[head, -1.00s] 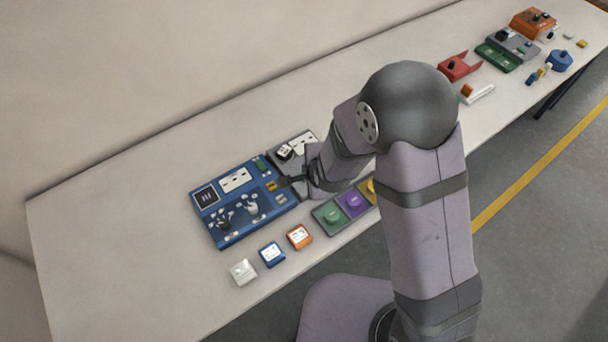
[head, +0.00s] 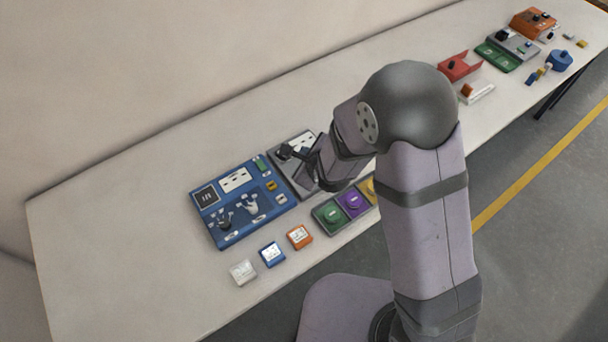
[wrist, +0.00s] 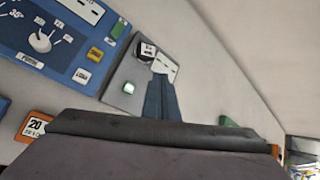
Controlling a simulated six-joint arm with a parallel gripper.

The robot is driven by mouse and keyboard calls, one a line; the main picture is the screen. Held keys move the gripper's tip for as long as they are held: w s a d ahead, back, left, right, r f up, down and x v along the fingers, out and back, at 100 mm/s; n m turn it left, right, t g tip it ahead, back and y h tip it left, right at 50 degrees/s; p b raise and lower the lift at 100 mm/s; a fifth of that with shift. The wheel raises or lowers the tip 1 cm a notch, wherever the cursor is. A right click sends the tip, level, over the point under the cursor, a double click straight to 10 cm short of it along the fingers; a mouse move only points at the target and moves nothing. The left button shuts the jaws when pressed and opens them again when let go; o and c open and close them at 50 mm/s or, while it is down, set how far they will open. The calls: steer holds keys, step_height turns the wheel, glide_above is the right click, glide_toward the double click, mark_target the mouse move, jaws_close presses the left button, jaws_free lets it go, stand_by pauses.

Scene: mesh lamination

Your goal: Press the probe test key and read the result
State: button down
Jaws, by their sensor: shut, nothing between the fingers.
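A grey panel (wrist: 118,96) stands beside a blue panel (head: 228,241). The blue panel has a yellow key (wrist: 95,54), a pale key (wrist: 82,75) and a small green window (wrist: 117,31). I cannot read which key is the probe test. My gripper (wrist: 159,74) is shut and empty over the grey panel, its tips near the knob and plate; contact cannot be told. It also shows in the head view (head: 287,152).
The blue panel has a dark display (head: 206,195) and two dials. Orange (head: 299,237), blue (head: 272,254) and white (head: 243,272) blocks lie in front. A strip with green (head: 329,215) and purple (head: 352,202) pads is near my arm. The table behind the panels is clear.

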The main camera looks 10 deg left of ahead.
step_height(320, 180, down, 7)
steer(key=b, duration=0.5)
steer(key=shift+f, duration=0.1)
steer(key=shift+f+b, duration=0.75)
steer(key=shift+f, duration=0.1)
steer(key=shift+f+b, duration=0.9)
steer(key=shift+b, duration=0.2)
stand_by(2.2)
steer(key=shift+r, duration=0.2)
steer(key=shift+r+p, duration=0.6)
steer(key=shift+r, duration=0.15)
steer(key=shift+r, duration=0.15)
steer(key=shift+r+p, duration=1.7)
steer(key=shift+r, duration=0.65)
